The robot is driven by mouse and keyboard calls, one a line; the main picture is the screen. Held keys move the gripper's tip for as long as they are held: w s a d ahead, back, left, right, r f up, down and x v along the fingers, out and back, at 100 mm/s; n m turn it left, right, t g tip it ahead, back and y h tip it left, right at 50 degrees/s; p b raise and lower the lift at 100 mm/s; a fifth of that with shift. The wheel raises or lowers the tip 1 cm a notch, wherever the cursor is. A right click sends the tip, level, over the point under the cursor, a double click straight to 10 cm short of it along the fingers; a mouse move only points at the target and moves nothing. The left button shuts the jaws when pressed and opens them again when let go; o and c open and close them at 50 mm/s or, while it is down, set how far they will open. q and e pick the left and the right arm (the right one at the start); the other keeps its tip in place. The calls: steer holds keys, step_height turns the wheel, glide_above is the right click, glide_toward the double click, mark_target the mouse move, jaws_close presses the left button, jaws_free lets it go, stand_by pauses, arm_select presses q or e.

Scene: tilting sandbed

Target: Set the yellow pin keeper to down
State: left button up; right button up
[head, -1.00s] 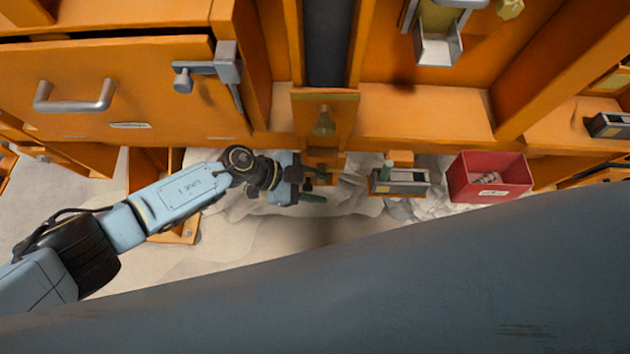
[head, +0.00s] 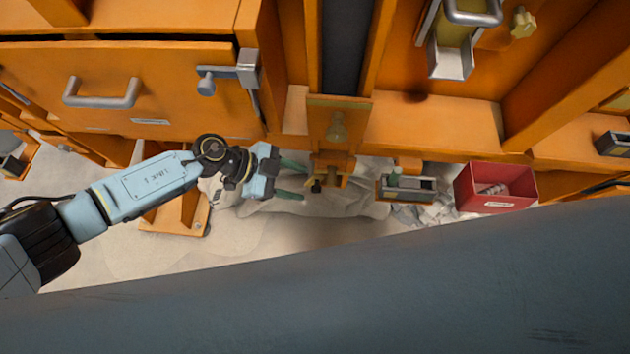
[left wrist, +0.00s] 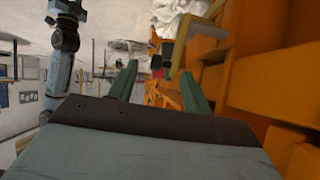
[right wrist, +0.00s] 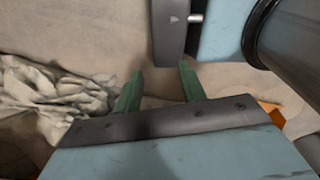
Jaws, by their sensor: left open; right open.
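In the left wrist view the yellow bracket (left wrist: 181,45) stands ahead of the fingertips, beside the dark block. Whether it is up or down I cannot tell. My left gripper (head: 304,182) is open and empty, with its green fingers pointing right toward the bracket and a small gap between. My right gripper (right wrist: 160,78) is open and empty over pale sand, and is not visible in the head view.
An orange panel with a brass knob (head: 336,127) is above the bracket. A grey box (head: 408,188) with a green peg and a red bin (head: 496,187) stand to the right. An orange drawer (head: 190,90) with a metal latch is at upper left. A crumpled cloth (right wrist: 55,95) lies near my right gripper.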

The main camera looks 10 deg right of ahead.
arm_select(q)
steer(key=v, duration=0.5)
